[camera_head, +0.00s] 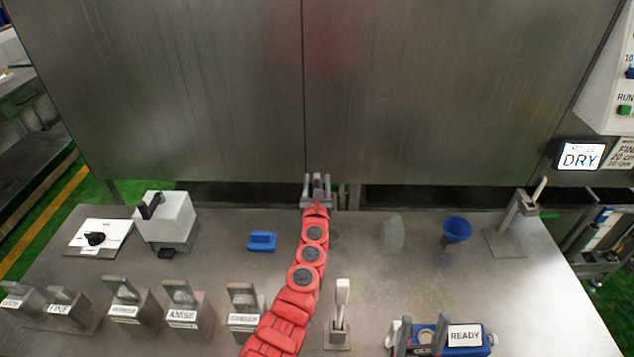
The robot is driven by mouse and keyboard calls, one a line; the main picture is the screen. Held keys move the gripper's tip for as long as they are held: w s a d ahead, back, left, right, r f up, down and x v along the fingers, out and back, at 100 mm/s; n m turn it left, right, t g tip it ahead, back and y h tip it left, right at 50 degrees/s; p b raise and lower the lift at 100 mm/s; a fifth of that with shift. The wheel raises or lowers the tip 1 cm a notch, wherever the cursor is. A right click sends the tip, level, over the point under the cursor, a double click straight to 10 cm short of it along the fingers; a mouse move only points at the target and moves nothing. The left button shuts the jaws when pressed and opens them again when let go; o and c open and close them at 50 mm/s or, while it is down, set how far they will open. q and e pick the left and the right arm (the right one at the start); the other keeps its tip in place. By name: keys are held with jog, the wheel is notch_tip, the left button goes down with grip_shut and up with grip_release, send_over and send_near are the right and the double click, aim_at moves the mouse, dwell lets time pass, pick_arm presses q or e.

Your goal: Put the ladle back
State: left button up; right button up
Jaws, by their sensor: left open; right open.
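I cannot clearly make out a ladle. A pale upright handle (342,291) stands in a small metal holder at the front middle. Another pale handle (540,190) leans at a grey stand (515,213) at the right; I cannot tell which belongs to the ladle. My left gripper (318,183) is open at the table's back edge, at the end of the red arm. Small grey parts show around its fingers, and I cannot tell whether they touch.
A white box (166,220), a blue block (262,241), a translucent grey object (392,233) and a blue funnel (457,229) stand behind. The blue device (474,350) bears a READY label. Steel panels rise behind the table.

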pick_arm(q)
jog(key=shift+r, duration=0.15)
jog(key=shift+s+p, duration=0.15)
jog(key=shift+p, duration=0.2)
jog(key=s+p, duration=0.2)
jog(key=s, duration=0.9)
jog(key=shift+s, duration=0.35)
jog(key=shift+s, duration=0.1)
